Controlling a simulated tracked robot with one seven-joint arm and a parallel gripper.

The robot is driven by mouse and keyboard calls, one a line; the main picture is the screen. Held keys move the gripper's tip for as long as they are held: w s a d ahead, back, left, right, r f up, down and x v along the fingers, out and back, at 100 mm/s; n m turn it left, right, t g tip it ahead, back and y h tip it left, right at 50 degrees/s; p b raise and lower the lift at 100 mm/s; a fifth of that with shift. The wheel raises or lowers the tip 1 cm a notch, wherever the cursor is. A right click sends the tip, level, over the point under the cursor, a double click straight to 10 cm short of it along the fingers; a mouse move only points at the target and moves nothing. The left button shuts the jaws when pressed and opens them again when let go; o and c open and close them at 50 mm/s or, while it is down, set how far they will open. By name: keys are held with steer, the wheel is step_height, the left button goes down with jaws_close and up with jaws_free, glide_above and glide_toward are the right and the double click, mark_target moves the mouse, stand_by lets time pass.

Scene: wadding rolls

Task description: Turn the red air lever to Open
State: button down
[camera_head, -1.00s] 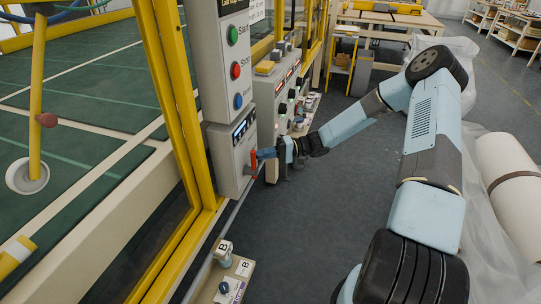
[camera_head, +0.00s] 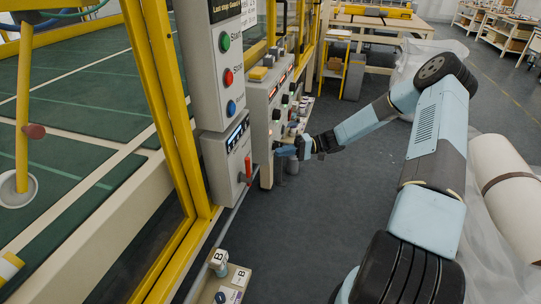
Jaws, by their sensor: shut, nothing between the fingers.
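The red air lever (camera_head: 247,169) is on the front of a grey control box (camera_head: 216,165) mounted by the yellow frame. The lever stands roughly upright, its handle above its pivot. My gripper (camera_head: 278,150) is shut and empty, to the right of the lever and clear of it. Its blue fingers point left toward the boxes. The box's lettering is too small to read, so I cannot tell which label the lever points to.
A panel with green, red and blue buttons (camera_head: 229,77) stands above the lever's box. A further grey cabinet (camera_head: 262,110) with buttons stands behind it. A low shelf (camera_head: 211,289) holds blocks marked B. A white roll (camera_head: 505,180) lies at right. The floor between is clear.

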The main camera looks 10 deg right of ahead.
steer(key=shift+w+d, duration=0.25)
steer(key=shift+d, duration=0.95)
steer(key=s+r+t+h, duration=0.1)
steer(key=s+r+h, duration=0.65)
steer(key=r, duration=0.35)
steer(key=s+r+h, duration=0.6)
steer(key=s+r, duration=0.3)
steer(key=r, duration=0.2)
steer(key=s+d+r+m+t+h, duration=0.1)
steer(key=s+d+r+t+h, duration=0.1)
steer(key=s+r, duration=0.4)
steer(key=s+d+r+m+t+h, duration=0.1)
steer(key=s+d+r+t, duration=0.3)
steer(key=s, duration=0.9)
step_height(320, 180, up, 3)
steer(key=shift+s+t+h, duration=0.15)
steer(key=shift+t+h, duration=0.3)
steer(key=shift+t, duration=0.25)
